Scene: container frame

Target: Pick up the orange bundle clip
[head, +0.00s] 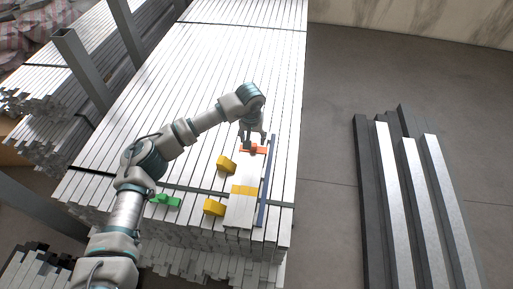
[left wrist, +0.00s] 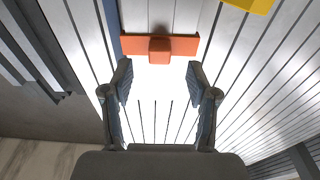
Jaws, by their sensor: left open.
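The orange bundle clip (head: 259,149) lies across the far end of a short bundle of pale bars on top of the large stack. In the left wrist view the clip (left wrist: 160,47) is a flat orange bar with a raised block at its middle. My left gripper (head: 250,146) is above that end of the bundle. In the left wrist view its two fingers (left wrist: 160,82) are spread apart, with the clip just beyond the tips and nothing between them. Whether the fingertips touch anything cannot be told. My right gripper is not in view.
A yellow band (head: 243,190) crosses the bundle. Two yellow blocks (head: 226,164) (head: 213,207) and a green piece (head: 165,200) lie to its left, and a blue strip (head: 267,180) runs along its right. Grey beams (head: 408,200) lie on the floor at right.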

